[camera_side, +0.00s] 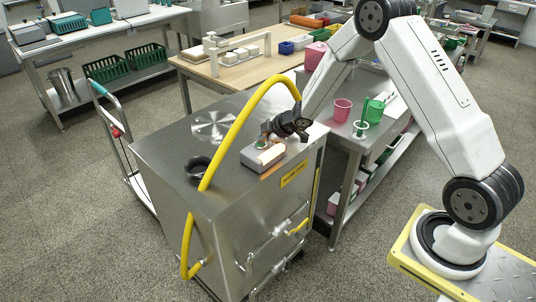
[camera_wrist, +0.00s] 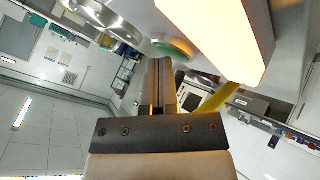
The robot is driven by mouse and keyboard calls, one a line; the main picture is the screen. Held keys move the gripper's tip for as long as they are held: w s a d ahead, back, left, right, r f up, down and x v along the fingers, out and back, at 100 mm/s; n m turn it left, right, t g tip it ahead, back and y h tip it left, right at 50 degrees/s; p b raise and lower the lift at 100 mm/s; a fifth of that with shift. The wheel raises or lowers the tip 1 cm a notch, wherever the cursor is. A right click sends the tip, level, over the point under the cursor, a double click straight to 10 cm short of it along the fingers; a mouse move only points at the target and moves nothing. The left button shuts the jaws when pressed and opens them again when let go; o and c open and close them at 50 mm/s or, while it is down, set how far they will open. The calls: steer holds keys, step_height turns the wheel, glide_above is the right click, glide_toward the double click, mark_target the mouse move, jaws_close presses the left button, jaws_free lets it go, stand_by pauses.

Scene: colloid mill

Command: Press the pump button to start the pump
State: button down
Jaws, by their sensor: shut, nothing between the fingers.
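The pump button is a green round button (camera_side: 262,145) on a small grey control box (camera_side: 257,163) on top of the steel machine. It also shows as a green disc in a pale ring in the wrist view (camera_wrist: 174,46), just beyond my fingertips. My gripper (camera_side: 267,134) is shut and empty, right above and beside the button in the side view. In the wrist view my gripper's closed fingers (camera_wrist: 159,63) point toward the button. I cannot tell whether they touch it. A bright, glowing panel (camera_side: 271,154) sits beside the button.
A yellow hose (camera_side: 235,115) arches over the machine close behind my gripper. The machine top (camera_side: 170,150) has a round lid (camera_side: 214,125) and a black ring (camera_side: 198,168). A side bench holds a pink cup (camera_side: 342,110) and a green container (camera_side: 374,110).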

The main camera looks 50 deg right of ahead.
mark_target(263, 144)
steer(key=shift+s+r, duration=0.1)
steer(key=shift+r, duration=0.1)
stand_by(0.4)
steer(key=shift+r, duration=3.05)
